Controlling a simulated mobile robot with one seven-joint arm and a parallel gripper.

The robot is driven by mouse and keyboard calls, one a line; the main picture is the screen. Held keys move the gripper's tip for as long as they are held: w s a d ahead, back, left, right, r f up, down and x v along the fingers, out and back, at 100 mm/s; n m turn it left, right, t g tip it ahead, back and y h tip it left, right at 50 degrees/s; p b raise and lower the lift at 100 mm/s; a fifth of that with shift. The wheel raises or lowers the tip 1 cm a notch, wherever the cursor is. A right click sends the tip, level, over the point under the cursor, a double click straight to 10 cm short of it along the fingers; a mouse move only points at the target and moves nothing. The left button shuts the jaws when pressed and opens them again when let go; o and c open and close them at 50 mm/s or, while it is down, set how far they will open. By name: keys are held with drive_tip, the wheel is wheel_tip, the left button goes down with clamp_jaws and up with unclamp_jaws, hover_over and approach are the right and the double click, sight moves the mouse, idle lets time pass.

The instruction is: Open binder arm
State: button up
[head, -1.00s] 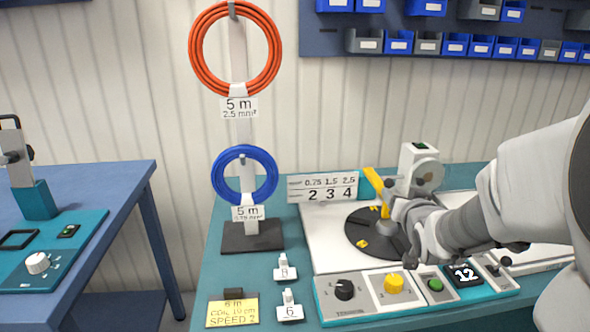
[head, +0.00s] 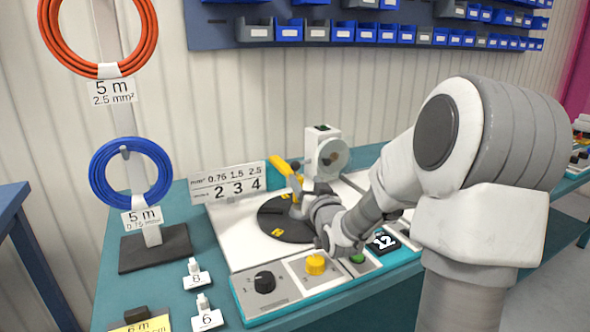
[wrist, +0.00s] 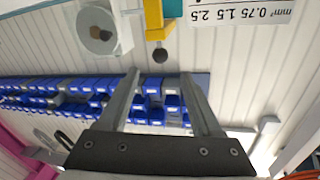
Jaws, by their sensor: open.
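The yellow binder arm (head: 285,167) stands tilted above the black round plate (head: 275,222) of the machine. In the wrist view the yellow arm (wrist: 154,18) ends in a dark round knob (wrist: 160,55). My gripper (head: 299,198) is at the machine, close to the yellow arm. In the wrist view my gripper (wrist: 160,78) is open with nothing between its two fingers. The knob shows just beyond the gap between the fingertips; I cannot tell its distance. My wrist hides part of the plate in the head view.
A white unit with a round grey disc (head: 334,157) stands behind the plate. The number sign (head: 228,186) is left of the arm. Front controls include a black knob (head: 264,281) and a yellow knob (head: 315,264). A blue coil (head: 98,190) hangs on a stand at left.

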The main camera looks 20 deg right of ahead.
sight(297, 167)
drive_tip(key=w, duration=0.3)
drive_tip(key=w+d+b, duration=0.1)
drive_tip(key=w, duration=0.6)
drive_tip(key=shift+w+d, duration=0.15)
drive_tip(key=shift+d, duration=0.2)
drive_tip(key=shift+c, duration=0.3)
clamp_jaws()
idle(0.7)
